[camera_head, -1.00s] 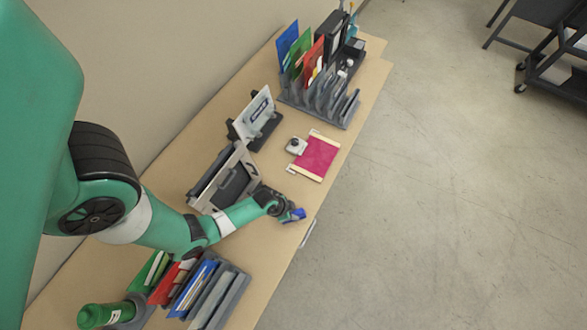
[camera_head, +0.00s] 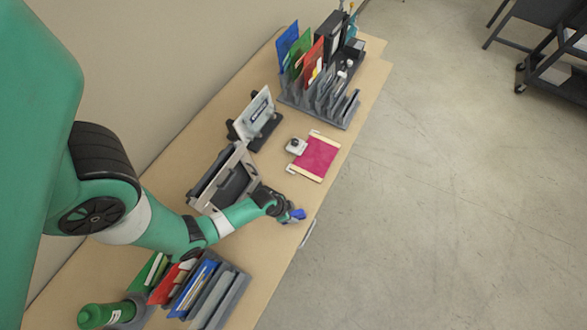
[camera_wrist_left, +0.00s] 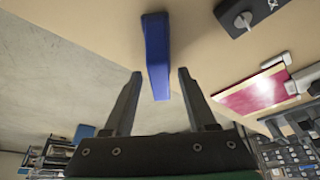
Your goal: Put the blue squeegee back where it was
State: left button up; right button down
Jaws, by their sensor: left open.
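The blue squeegee (camera_head: 299,215) lies at the table's right edge in the head view, just past my left gripper (camera_head: 289,213). In the left wrist view the squeegee (camera_wrist_left: 157,50) is a narrow blue bar coming down from the top. Its near end lies between the two spread fingers of my left gripper (camera_wrist_left: 159,74), with gaps visible on both sides. The fingers are open and not closed on it. In the head view the gripper hides part of the squeegee. My right gripper is not in view.
A tilted grey-framed device (camera_head: 226,180) stands beside my forearm. Farther back are a red sheet (camera_head: 316,156), a small grey item (camera_head: 296,146) and a sign stand (camera_head: 256,117). File racks stand at the far end (camera_head: 318,98) and near end (camera_head: 232,299). Floor lies right.

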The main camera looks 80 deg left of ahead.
pick_arm(q)
jog(key=p+v, duration=0.6)
jog(key=v, duration=0.5)
jog(key=shift+p, duration=0.3)
jog(key=shift+r, duration=0.1)
